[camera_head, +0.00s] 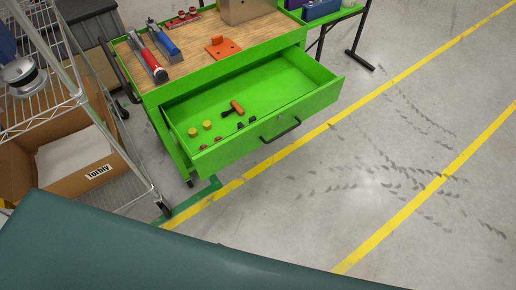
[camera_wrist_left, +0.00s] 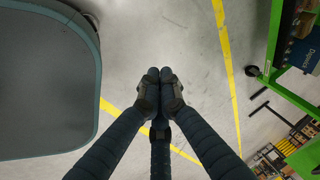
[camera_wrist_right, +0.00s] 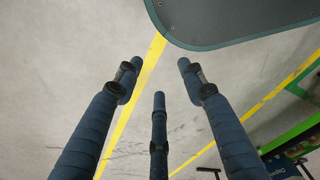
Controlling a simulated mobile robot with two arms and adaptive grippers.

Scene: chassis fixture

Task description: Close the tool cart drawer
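The green tool cart (camera_head: 152,98) stands at the upper middle of the head view. Its drawer (camera_head: 317,99) is pulled well out toward me, with a black bar handle (camera_head: 281,130) on its front. Inside the drawer lie an orange-and-black tool (camera_head: 236,107), yellow round pieces (camera_head: 207,125) and several small red and dark items. Neither gripper shows in the head view. In the left wrist view, my left gripper (camera_wrist_left: 159,78) is shut and empty above the floor. In the right wrist view, my right gripper (camera_wrist_right: 160,70) is open and empty above the floor. Neither touches the drawer.
A wire rack (camera_head: 140,185) with a cardboard box (camera_head: 107,183) stands close left of the cart. Tools and an orange bracket (camera_head: 222,46) lie on the cart top. A green table (camera_head: 345,14) stands behind. The yellow-striped floor (camera_head: 400,140) right of the drawer is clear.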

